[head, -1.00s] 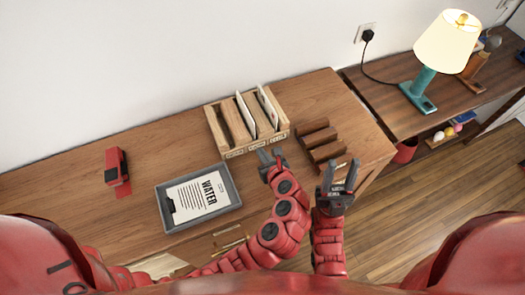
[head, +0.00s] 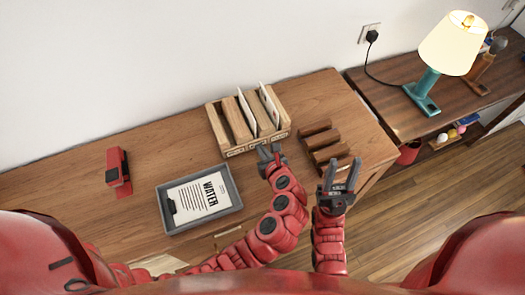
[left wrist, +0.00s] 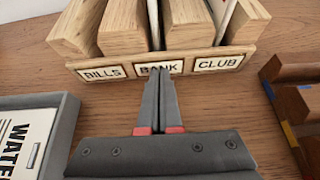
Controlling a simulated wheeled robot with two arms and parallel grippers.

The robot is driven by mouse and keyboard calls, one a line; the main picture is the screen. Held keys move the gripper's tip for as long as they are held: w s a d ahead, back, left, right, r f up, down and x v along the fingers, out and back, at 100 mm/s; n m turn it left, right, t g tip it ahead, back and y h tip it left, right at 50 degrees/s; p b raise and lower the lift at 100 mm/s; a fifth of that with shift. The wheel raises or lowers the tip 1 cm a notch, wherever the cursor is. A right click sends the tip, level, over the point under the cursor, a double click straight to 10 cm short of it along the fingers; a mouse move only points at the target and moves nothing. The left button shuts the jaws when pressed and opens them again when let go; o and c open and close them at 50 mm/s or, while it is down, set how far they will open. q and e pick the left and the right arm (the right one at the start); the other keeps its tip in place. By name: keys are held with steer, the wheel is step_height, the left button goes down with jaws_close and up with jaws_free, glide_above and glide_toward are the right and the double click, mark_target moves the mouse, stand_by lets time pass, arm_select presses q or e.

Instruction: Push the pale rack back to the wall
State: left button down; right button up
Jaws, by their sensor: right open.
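The pale wooden rack (head: 238,149) stands near the back of the desk, close to the white wall. Its back edge hides any gap to the wall. It has upright dividers with papers in its slots, and its front labels read BILLS, BANK and CLUB in the left wrist view (left wrist: 226,62). My left gripper (head: 269,151) is in front of the rack with its fingers together and empty. In the left wrist view its tips (left wrist: 160,72) are at the BANK label; contact cannot be told. My right gripper (head: 338,170) is open and empty near the desk's front right.
A dark wooden rack (head: 325,145) stands just right of the pale rack. A grey tray (head: 236,200) with a WATER sheet lies to the left, and a red stapler-like object (head: 117,167) further left. A lamp (head: 424,92) stands on the side table. The desk's far left is clear.

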mark_target(257, 142)
arm_select(q)
steer(key=shift+w+a+p, duration=0.35)
steer(key=shift+w+p, duration=0.1)
steer(key=shift+w, duration=0.3)
steer(key=shift+w+a+p, duration=0.3)
steer(key=shift+w+p, duration=0.1)
steer(key=shift+w, duration=0.3)
steer(key=shift+w+a+p, duration=0.35)
steer(key=shift+w+p, duration=0.1)
steer(key=shift+w, duration=0.3)
steer(key=shift+s+d, duration=0.1)
steer(key=shift+s, duration=0.1)
steer(key=shift+s+d+p, duration=0.15)
steer(key=shift+s+d, duration=0.1)
steer(key=shift+s, duration=0.25)
steer(key=shift+s+d+p, duration=0.15)
steer(key=shift+s+d, duration=0.1)
steer(key=shift+s, duration=0.25)
steer(key=shift+s+d+p, duration=0.15)
steer(key=shift+s+d, duration=0.05)
steer(key=shift+s, duration=0.4)
steer(key=shift+s+d+p, duration=0.15)
steer(key=shift+s+d, duration=0.05)
steer(key=shift+s, duration=0.35)
step_height(257, 142, up, 8)
steer(key=p, duration=0.9)
